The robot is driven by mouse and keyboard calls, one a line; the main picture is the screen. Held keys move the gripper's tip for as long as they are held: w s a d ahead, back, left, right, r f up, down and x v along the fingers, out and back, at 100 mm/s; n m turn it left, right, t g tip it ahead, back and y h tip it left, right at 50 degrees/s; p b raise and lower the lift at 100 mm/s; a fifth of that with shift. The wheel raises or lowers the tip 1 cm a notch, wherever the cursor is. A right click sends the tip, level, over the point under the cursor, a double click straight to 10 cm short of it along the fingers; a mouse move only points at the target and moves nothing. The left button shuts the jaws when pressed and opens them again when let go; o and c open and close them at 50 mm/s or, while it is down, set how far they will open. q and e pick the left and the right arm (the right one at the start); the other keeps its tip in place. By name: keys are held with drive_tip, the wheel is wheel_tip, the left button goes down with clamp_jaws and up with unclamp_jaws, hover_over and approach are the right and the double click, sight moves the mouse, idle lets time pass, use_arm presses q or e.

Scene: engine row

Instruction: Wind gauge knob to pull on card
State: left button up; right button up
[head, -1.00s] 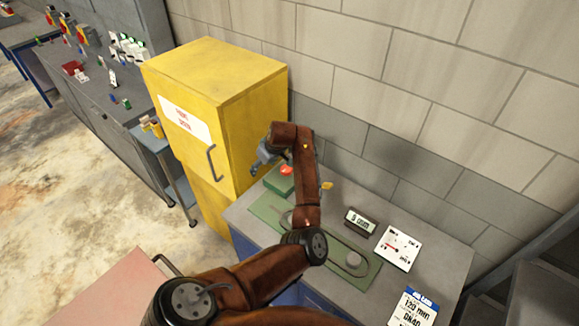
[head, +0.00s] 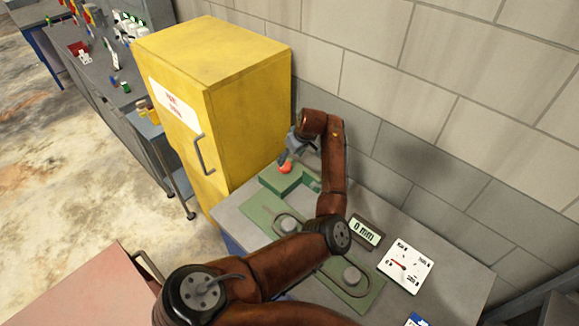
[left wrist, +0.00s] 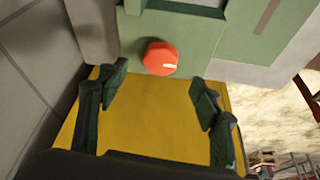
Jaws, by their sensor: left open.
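The red gauge knob (head: 285,167) sits on a green block (head: 292,183) at the far end of the bench. In the left wrist view the knob (left wrist: 160,58) is round, with a white mark toward its right edge. My left gripper (head: 293,152) is close above the knob. Its fingers (left wrist: 160,88) are open and apart, with the knob just beyond the tips, about midway between them. A white card (head: 416,321) with a blue top edge is mostly cut off at the bottom of the head view. The white dial gauge (head: 412,258) has a red needle. My right gripper is out of view.
A display (head: 365,231) reads "0 mm". A green plate (head: 259,214) carries grey round posts and a thin loop, partly behind my arm. A yellow cabinet (head: 250,100) stands left of the bench, and a block wall (head: 480,110) runs behind.

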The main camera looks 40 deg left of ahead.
sight(285, 165)
use_arm(q)
drive_tip(key=shift+p+x, duration=0.35)
drive_tip(key=shift+x, duration=3.5)
drive_tip(key=shift+s, duration=0.1)
drive_tip(key=c, duration=1.2)
